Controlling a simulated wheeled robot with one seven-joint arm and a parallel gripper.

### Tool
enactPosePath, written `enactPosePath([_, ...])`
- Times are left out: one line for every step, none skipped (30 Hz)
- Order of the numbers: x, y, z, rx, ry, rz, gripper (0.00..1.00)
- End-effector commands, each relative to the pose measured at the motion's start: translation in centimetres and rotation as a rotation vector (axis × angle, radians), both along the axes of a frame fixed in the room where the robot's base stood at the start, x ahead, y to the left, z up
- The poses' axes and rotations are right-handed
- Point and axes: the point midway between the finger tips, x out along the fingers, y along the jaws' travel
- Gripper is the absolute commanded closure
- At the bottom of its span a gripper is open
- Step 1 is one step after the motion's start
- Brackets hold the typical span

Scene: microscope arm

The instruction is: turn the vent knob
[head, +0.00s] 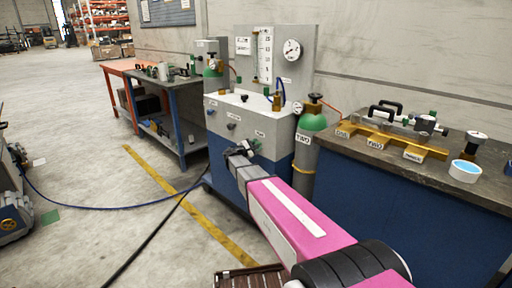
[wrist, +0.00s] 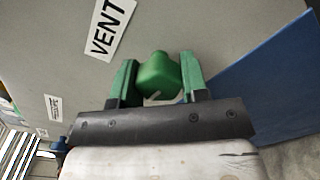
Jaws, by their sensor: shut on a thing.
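The vent knob (wrist: 158,75) is green and rounded, on the grey front panel beside the VENT label (wrist: 108,27). In the wrist view my gripper (wrist: 158,80) has its two green fingers on either side of the knob, shut on it. A pale line shows at the knob's lower edge. In the head view my gripper (head: 240,150) is at the front of the grey machine (head: 225,117), and my pink arm reaches to it from the lower right. The knob is mostly hidden there.
A green-topped gas cylinder (head: 306,150) stands right of the machine. Farther right is a workbench (head: 350,148) with yellow labelled blocks. Another bench (head: 180,85) stands to the left. A blue hose (head: 110,208) and black cable lie on the open floor.

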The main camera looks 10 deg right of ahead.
Motion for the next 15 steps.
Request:
enactPosePath([-0.07, 0.05, -0.09, 0.002, 0.0, -0.001, 0.83])
enactPosePath([-0.06, 0.05, -0.09, 0.002, 0.0, -0.001, 0.83])
enactPosePath([-0.07, 0.05, -0.09, 0.002, 0.0, -0.001, 0.49])
enactPosePath([-0.07, 0.05, -0.09, 0.002, 0.0, -0.001, 0.4])
enactPosePath([-0.07, 0.05, -0.09, 0.002, 0.0, 0.0, 0.33])
enactPosePath([-0.06, 0.04, -0.07, 0.002, 0.0, 0.0, 0.33])
enactPosePath([-0.05, 0.04, -0.06, 0.002, 0.0, 0.0, 0.33])
enactPosePath([-0.05, 0.03, -0.06, 0.002, 0.0, 0.0, 0.33])
enactPosePath([-0.05, 0.03, -0.05, 0.002, 0.0, 0.0, 0.33])
enactPosePath([-0.05, 0.03, -0.05, 0.002, 0.0, 0.0, 0.33])
enactPosePath([-0.03, 0.02, -0.04, 0.002, 0.0, 0.0, 0.33])
enactPosePath([-0.04, 0.02, -0.04, 0.002, 0.0, 0.0, 0.33])
enactPosePath([-0.06, 0.06, -0.03, 0.001, 0.0, 0.001, 0.33])
enactPosePath([-0.1, 0.12, -0.03, 0.001, 0.0, 0.001, 0.33])
enactPosePath([-0.23, 0.27, -0.01, 0.001, 0.0, 0.001, 0.33])
